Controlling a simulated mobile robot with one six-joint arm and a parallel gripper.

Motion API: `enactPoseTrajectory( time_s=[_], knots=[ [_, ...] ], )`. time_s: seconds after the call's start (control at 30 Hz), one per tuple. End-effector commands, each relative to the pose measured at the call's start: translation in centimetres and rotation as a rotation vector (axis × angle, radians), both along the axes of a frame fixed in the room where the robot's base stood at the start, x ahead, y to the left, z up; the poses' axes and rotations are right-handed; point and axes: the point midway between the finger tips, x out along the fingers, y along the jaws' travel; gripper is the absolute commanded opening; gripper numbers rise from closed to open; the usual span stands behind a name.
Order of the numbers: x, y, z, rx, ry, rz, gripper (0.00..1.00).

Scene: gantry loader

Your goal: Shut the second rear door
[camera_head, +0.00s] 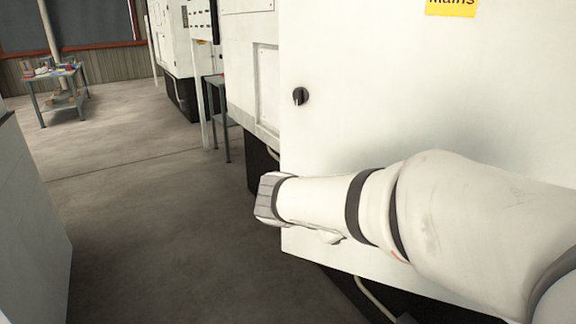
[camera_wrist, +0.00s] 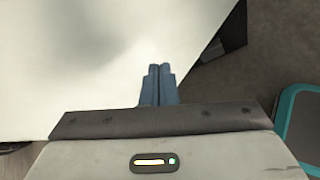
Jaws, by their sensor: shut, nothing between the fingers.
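A large white door (camera_head: 370,110) with a small black knob (camera_head: 300,96) and a yellow "Mains" label (camera_head: 451,5) fills the middle and right of the head view. My arm reaches across its lower part from the right. My gripper's fingers are hidden behind the wrist in the head view. In the wrist view, my gripper (camera_wrist: 158,70) is shut and empty, with its blue fingers together in front of a pale panel (camera_wrist: 80,60), likely the same door. I cannot tell whether the fingertips touch it.
White machine cabinets (camera_head: 250,60) stand behind the door. A table (camera_head: 50,85) with small items is at the far left. A pale panel (camera_head: 30,200) borders the left edge. The grey floor (camera_head: 160,230) between is clear. A cable (camera_head: 375,298) hangs below the door.

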Motion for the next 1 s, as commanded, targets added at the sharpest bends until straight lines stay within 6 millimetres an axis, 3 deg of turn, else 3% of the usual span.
enactPoseTrajectory(
  time_s=[0.03, 0.1, 0.2, 0.3, 0.4, 0.5, 0.67, 1.0],
  knots=[
    [1.8, 3.1, -0.5, -0.129, -0.005, 0.125, 0.0],
    [3.7, 7.0, 0.6, -0.31, -0.025, 0.272, 0.0],
    [5.3, 12.3, 2.1, -0.524, -0.068, 0.426, 0.0],
    [5.8, 16.4, 3.2, -0.674, -0.11, 0.521, 0.0],
    [5.9, 18.9, 4.0, -0.761, -0.139, 0.57, 0.0],
    [6.2, 19.6, 4.3, -0.794, -0.15, 0.585, 0.0],
    [8.1, 18.8, 4.4, -0.797, -0.15, 0.583, 0.0],
    [14.8, 15.9, 4.4, -0.794, -0.148, 0.582, 0.0]
  ],
)
